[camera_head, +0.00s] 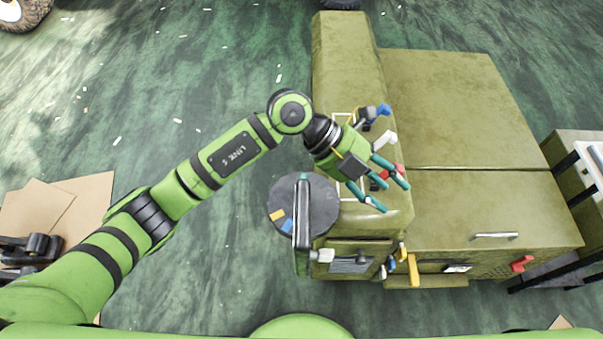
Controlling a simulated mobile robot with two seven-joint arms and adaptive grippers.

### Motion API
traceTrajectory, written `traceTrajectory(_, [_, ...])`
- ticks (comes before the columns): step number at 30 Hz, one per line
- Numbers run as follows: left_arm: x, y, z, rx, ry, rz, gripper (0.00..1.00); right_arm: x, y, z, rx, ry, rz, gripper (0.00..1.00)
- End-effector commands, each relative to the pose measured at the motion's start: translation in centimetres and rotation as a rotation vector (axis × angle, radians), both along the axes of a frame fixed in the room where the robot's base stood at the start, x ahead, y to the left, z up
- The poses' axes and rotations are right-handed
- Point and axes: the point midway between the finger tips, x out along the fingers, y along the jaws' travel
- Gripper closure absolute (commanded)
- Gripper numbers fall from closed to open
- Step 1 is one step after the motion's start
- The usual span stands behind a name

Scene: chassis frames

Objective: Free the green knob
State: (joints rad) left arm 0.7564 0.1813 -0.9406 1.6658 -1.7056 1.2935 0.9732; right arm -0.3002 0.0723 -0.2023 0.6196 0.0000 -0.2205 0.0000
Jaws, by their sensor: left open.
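My left gripper (393,197) is open above the right edge of the narrow olive housing (345,65), with its teal fingers spread and pointing down to the right. A red knob (398,168) shows beside the upper finger; I cannot tell whether they touch. A blue knob (383,110) and a white knob (388,138) stand further back along the same edge. I cannot make out a green knob; the gripper and its fingers cover part of that edge. My right gripper is not in view.
A wide olive cabinet (460,110) adjoins on the right. A dark round top (325,205) with small orange and blue pieces stands near the housing's left side, beside an upright dark panel (302,225). Yellow (413,270) and red (521,263) handles jut from the front. Floor at left has open room.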

Motion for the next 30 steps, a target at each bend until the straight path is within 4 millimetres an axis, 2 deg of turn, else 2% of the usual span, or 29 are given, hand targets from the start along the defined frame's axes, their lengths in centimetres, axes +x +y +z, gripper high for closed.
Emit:
traceTrajectory(1, [1.2,2.2,-1.3,0.175,-0.063,-0.017,0.51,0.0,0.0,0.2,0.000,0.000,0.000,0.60])
traceTrajectory(4, [3.7,6.9,-3.2,0.489,-0.153,-0.001,0.51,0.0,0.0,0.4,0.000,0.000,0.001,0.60])
traceTrajectory(6, [5.4,9.9,-3.3,0.658,-0.201,0.031,0.51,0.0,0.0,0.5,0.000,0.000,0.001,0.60])
traceTrajectory(10, [7.3,13.4,-2.9,0.847,-0.252,0.088,0.51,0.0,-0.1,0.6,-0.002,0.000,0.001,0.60])
traceTrajectory(14, [7.8,14.6,-3.3,0.908,-0.262,0.109,0.51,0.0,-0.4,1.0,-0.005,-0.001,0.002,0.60])
traceTrajectory(24, [7.7,14.5,-8.1,0.906,-0.260,0.107,0.51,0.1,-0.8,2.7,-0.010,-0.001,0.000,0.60])
traceTrajectory(30, [7.8,14.5,-9.6,0.903,-0.264,0.107,0.51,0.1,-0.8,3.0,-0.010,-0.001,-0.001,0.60])
